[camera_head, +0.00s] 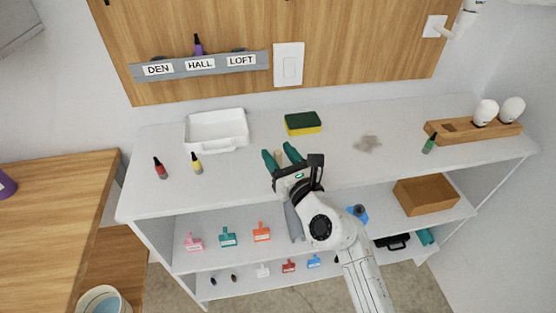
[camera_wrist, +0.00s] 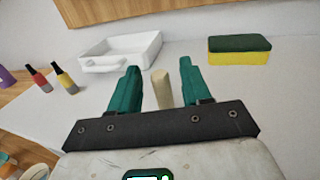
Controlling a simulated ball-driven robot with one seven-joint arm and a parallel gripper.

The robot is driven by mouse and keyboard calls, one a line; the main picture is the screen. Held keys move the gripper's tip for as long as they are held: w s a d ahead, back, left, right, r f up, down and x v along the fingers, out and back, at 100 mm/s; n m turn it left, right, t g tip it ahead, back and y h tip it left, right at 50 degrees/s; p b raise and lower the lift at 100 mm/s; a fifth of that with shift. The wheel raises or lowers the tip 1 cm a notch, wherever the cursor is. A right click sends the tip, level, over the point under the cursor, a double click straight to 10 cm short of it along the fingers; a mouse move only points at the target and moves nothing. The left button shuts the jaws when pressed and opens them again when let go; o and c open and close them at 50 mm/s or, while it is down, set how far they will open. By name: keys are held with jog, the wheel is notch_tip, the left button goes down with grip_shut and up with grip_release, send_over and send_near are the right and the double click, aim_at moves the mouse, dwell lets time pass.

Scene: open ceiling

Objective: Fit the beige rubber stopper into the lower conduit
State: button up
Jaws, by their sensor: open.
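The beige rubber stopper (camera_wrist: 162,90) stands upright on the white counter, between the two green fingers of my gripper (camera_wrist: 159,68) in the wrist view. A gap shows on each side of it, and the fingers are open. In the head view the stopper (camera_head: 281,158) is partly hidden between the fingers of my gripper (camera_head: 280,153). At the top right, a white pipe-like part (camera_head: 468,12) is cut off by the frame near a wall plate (camera_head: 434,26) with a short stub. I cannot tell which part is the lower conduit.
A white tray (camera_head: 217,145) stands to the left and a yellow-green sponge (camera_head: 303,124) behind my gripper. A wooden rack (camera_head: 475,132) and a green bottle (camera_head: 429,144) stand at the right.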

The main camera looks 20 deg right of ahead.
jog(key=shift+w, duration=0.5)
grip_shut()
jog(key=shift+r, duration=0.1)
